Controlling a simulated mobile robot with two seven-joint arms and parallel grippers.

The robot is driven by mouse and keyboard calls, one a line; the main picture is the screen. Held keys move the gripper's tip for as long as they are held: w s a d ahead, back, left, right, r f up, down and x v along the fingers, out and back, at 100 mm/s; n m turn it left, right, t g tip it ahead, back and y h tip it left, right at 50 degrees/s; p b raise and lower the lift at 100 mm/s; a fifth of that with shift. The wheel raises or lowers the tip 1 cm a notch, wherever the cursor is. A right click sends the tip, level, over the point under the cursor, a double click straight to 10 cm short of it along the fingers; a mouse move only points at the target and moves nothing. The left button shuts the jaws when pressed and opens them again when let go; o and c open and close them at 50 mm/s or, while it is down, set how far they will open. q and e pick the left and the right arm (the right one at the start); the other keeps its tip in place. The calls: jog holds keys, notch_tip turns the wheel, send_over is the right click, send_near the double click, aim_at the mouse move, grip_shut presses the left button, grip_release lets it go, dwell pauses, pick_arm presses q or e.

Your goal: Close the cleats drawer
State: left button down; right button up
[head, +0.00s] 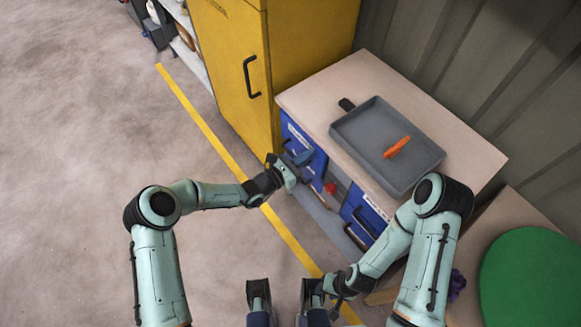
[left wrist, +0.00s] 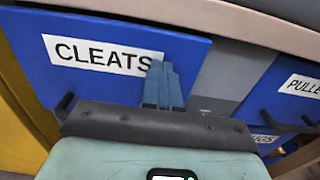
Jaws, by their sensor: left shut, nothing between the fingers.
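The cleats drawer (left wrist: 105,80) is a blue front with a white label reading CLEATS, filling the upper left of the left wrist view. In the head view it is the blue front (head: 297,137) at the cabinet's far left end, partly hidden by my left gripper. My left gripper (head: 303,157) is shut and empty, its blue fingers (left wrist: 164,88) together in front of the drawer's right part, by the label's end. I cannot tell whether they touch it, or how far the drawer stands out. My right gripper (head: 338,288) is low, away from the drawer; its jaws are unclear.
A pulleys drawer (left wrist: 290,90) is to the right, with dark handles near it. A grey tray (head: 375,125) with an orange item (head: 397,147) lies on the cabinet top (head: 465,160). A yellow locker (head: 235,65) stands at left. A red object (head: 330,188) shows between drawers. The left floor is clear.

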pick_arm(q)
jog(key=shift+x, duration=1.2)
jog(key=shift+r, duration=0.25)
